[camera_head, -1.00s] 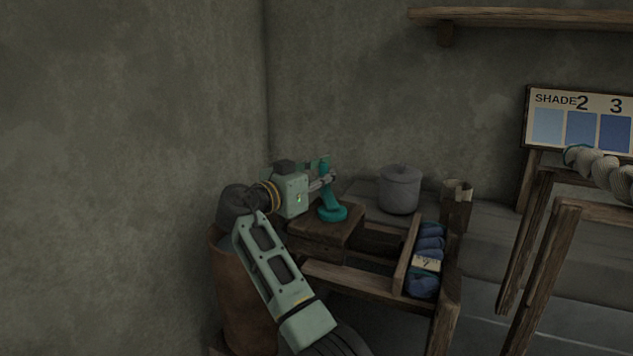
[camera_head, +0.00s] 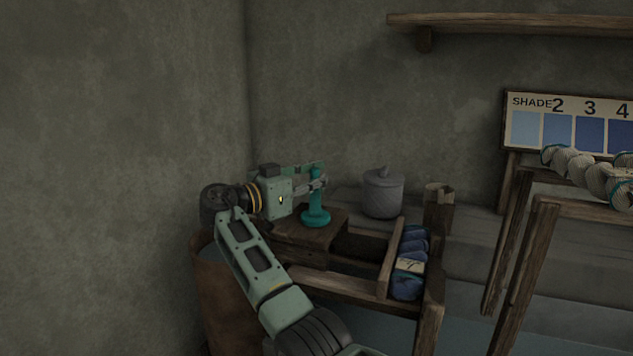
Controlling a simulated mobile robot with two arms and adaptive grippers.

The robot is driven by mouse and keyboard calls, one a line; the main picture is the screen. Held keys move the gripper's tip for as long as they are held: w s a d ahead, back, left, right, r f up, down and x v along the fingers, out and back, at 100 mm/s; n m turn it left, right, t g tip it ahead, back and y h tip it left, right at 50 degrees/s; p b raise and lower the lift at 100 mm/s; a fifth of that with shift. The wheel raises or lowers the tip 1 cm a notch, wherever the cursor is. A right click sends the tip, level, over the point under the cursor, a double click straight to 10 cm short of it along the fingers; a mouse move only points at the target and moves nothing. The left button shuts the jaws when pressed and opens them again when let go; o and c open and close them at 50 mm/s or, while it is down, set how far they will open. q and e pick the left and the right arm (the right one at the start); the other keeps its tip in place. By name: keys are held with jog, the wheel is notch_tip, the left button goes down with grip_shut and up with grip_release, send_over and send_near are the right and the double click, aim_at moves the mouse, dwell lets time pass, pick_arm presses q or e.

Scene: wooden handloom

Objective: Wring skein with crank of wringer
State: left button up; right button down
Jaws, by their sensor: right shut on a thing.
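A teal device (camera_head: 316,205), which looks like the wringer with its crank, stands on a wooden block (camera_head: 300,238). It has a round foot, an upright post and a bar running left from its top. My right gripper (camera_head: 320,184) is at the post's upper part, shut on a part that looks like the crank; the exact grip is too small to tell. A twisted pale skein with teal ends (camera_head: 580,168) lies on a wooden frame (camera_head: 560,207) at the right edge, partly cut off. My left gripper is not in view.
A grey lidded pot (camera_head: 382,194) stands behind the block. Blue yarn rolls (camera_head: 408,286) lie in a wooden compartment to the right. A brown barrel (camera_head: 222,300) stands below my arm. A shade board (camera_head: 556,118) and shelf (camera_head: 500,18) are at the back.

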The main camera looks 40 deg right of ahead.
jog(key=shift+s+f, duration=0.2)
jog(key=shift+f, duration=0.25)
jog(key=c, duration=2.1)
grip_release()
jog(key=o, duration=0.4)
jog(key=shift+s+a+r, duration=0.1)
jog(key=shift+s+r, duration=0.15)
jog(key=shift+r, duration=0.05)
jog(key=shift+o, duration=0.3)
jog(key=shift+w+r, duration=0.1)
jog(key=a, duration=1.2)
jog(key=shift+s, duration=0.25)
